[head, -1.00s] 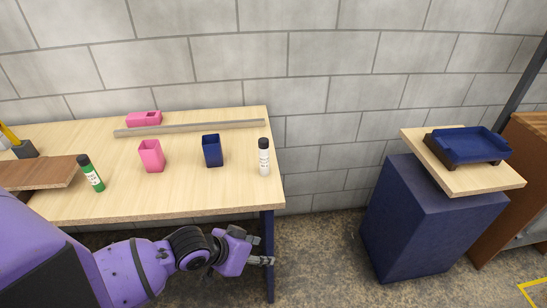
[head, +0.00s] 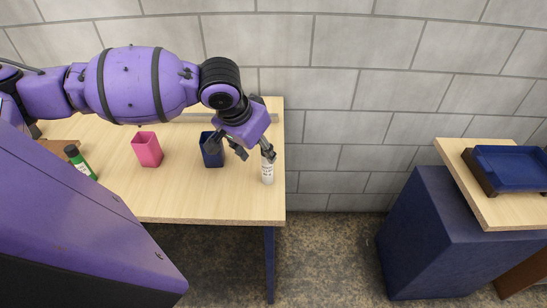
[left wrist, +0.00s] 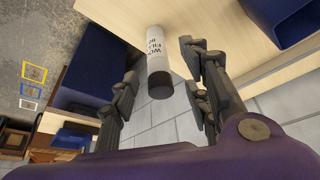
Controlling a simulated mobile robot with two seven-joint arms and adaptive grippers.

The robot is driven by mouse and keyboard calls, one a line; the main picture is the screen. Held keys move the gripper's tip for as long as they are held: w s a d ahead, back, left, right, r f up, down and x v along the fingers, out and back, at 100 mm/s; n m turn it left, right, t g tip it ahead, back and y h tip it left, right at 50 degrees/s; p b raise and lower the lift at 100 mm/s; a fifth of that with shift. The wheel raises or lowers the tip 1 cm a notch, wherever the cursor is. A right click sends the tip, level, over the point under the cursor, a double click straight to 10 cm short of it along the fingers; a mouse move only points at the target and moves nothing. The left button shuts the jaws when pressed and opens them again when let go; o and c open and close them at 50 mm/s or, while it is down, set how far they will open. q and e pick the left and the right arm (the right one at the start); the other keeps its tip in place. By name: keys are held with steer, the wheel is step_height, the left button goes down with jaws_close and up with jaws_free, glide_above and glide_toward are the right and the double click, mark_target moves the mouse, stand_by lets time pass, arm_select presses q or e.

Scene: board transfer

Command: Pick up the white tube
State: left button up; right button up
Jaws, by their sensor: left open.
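The white tube (head: 267,172) stands upright near the right end of the table, its black cap largely hidden behind my fingers in the head view. My left gripper (head: 257,154) is open just above and beside the tube's top. In the left wrist view the tube (left wrist: 157,48), with dark lettering and its black cap facing the camera, shows between the two spread fingers (left wrist: 160,62). It is apart from the left finger; whether the right finger touches it I cannot tell. My right gripper is not in view.
A dark blue cup (head: 211,152) stands just left of my left gripper, partly hidden by it. A blue tray (head: 508,167) rests on a separate stand at the right, across a floor gap.

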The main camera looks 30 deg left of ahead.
mark_target(268, 163)
arm_select(q)
step_height(268, 163, down, 2)
steer(key=shift+w+f, duration=0.1)
steer(key=shift+w, duration=0.05)
steer(key=shift+w+d+f, duration=0.1)
steer(key=shift+w+f, duration=0.1)
steer(key=x, duration=0.3)
steer(key=shift+w+d+f+b, duration=0.2)
steer(key=shift+d+f+b, duration=0.05)
steer(key=shift+f+b, duration=0.1)
steer(key=shift+w+f, duration=0.25)
steer(key=shift+f, duration=0.1)
steer(key=shift+r, duration=0.1)
steer(key=c, duration=0.4)
jaws_close()
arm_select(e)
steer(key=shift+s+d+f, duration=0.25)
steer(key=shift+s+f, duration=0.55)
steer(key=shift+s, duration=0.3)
